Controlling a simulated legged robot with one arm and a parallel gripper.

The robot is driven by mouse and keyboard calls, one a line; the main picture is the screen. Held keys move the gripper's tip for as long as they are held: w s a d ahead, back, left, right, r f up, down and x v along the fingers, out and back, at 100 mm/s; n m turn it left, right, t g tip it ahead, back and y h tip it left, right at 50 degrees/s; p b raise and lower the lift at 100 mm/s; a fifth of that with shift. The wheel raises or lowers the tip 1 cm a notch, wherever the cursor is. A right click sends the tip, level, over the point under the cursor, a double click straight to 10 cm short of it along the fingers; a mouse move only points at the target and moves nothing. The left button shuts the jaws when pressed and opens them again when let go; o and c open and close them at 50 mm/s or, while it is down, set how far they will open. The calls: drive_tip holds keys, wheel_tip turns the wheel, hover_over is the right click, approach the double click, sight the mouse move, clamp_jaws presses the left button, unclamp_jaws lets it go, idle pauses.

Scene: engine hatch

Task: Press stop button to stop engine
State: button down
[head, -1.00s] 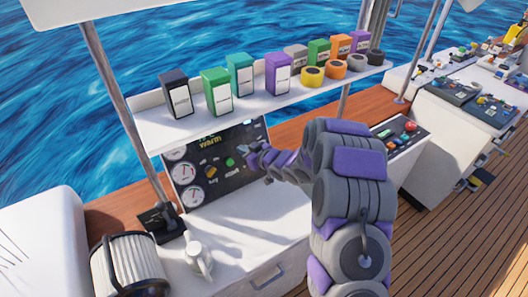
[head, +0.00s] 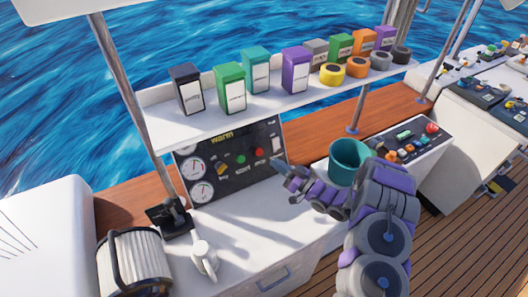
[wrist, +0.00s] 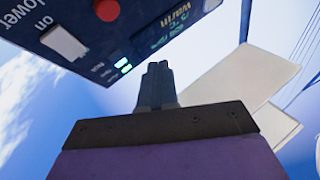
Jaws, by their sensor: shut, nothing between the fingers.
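The dark engine panel (head: 225,178) stands upright under the shelf at the back of the white counter. Its red button (head: 260,152) is right of the green button (head: 241,159); the small labels are hard to read. The red button also shows at the top edge of the wrist view (wrist: 107,10). My gripper (head: 277,163) is shut and empty, just right of and below the red button in the head view. In the wrist view my closed fingers (wrist: 157,70) point past the panel's edge, apart from the red button.
A white switch (head: 276,143) sits right of the red button, and gauges (head: 202,192) are at the panel's left. The shelf (head: 230,122) above carries several boxes and tape rolls. A teal bucket (head: 347,163) stands behind my arm. A white winch handle (head: 204,257) lies on the counter.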

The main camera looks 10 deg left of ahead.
sight(258, 150)
drive_tip(key=shift+a, duration=0.1)
drive_tip(key=w+a+f+b, duration=0.3)
drive_tip(key=w+a, duration=0.1)
drive_tip(key=w, duration=0.2)
drive_tip(key=shift+w+a+f+b, duration=0.25)
drive_tip(key=shift+w+f+b, duration=0.05)
drive_tip(key=shift+w+f, duration=0.1)
drive_tip(key=shift+w+a+f, duration=0.4)
drive_tip(key=shift+w+a, duration=0.15)
drive_tip(key=shift+w, duration=0.25)
idle(3.4)
drive_tip(key=shift+s, duration=0.1)
drive_tip(key=shift+s+d+r+p, duration=0.5)
drive_tip(key=shift+s+d+p, duration=0.15)
drive_tip(key=shift+s, duration=0.15)
drive_tip(key=shift+s+d+r+p, duration=0.35)
drive_tip(key=shift+s+d, duration=0.05)
drive_tip(key=shift+s, duration=0.25)
drive_tip(key=shift+s+d+r+p, duration=0.35)
drive_tip(key=shift+s+d+p, duration=0.1)
drive_tip(key=shift+s, duration=0.15)
drive_tip(key=shift+s+d+r+p, duration=0.3)
drive_tip(key=shift+s+d+r, duration=0.1)
drive_tip(key=shift+s, duration=0.25)
